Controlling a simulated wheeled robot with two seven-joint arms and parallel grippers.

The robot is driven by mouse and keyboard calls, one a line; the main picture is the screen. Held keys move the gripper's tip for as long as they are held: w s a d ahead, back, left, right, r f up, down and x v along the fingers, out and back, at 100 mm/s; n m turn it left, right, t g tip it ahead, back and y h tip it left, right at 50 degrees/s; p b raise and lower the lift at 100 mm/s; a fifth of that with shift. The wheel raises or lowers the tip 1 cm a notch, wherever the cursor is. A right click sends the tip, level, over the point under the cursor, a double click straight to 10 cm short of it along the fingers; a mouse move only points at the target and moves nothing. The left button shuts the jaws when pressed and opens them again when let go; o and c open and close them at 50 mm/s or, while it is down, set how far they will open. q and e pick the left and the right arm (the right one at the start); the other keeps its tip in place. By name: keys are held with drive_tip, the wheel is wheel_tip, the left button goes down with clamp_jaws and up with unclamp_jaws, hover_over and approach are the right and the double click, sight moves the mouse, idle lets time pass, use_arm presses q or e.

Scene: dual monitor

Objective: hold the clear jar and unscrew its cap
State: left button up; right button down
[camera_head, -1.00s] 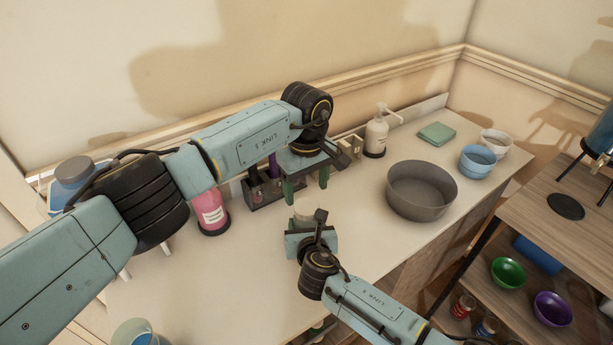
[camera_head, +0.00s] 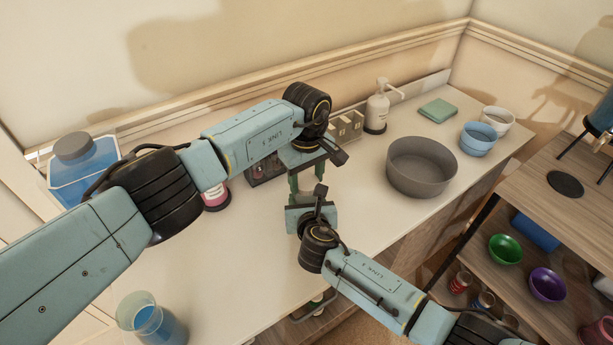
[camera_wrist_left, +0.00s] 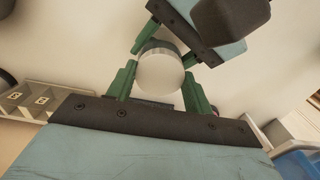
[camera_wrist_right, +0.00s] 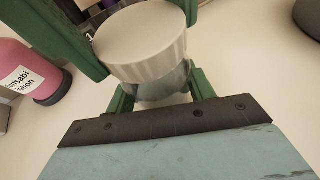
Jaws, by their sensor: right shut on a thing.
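The clear jar (camera_wrist_right: 162,88) stands upright in the right wrist view, under its pale, ribbed cap (camera_wrist_right: 140,45). My right gripper (camera_wrist_right: 160,97) is shut on the jar's body below the cap. My left gripper (camera_head: 307,181) is above it, pointing down, with one green finger on each side of the cap and open. The left wrist view looks down on the round cap top (camera_wrist_left: 160,72) between the left fingers. The right gripper also shows there (camera_wrist_left: 165,40).
A pink bottle (camera_wrist_right: 28,72) stands close by. A dark rack (camera_head: 266,168) and pump bottle (camera_head: 378,108) are behind, and a grey bowl (camera_head: 421,165) is to the right. A blue container (camera_head: 85,165) and blue beaker (camera_head: 150,322) are at left.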

use_arm(q)
drive_tip(key=shift+c, duration=0.7)
drive_tip(key=n, duration=0.3)
drive_tip(key=shift+n, duration=0.4)
drive_tip(key=n, duration=1.4)
drive_tip(key=shift+r+n, duration=0.1)
drive_tip(key=shift+n, duration=0.3)
drive_tip(key=n, duration=0.3)
drive_tip(key=shift+n, duration=0.4)
drive_tip(key=n, duration=1.3)
drive_tip(key=shift+n, duration=0.3)
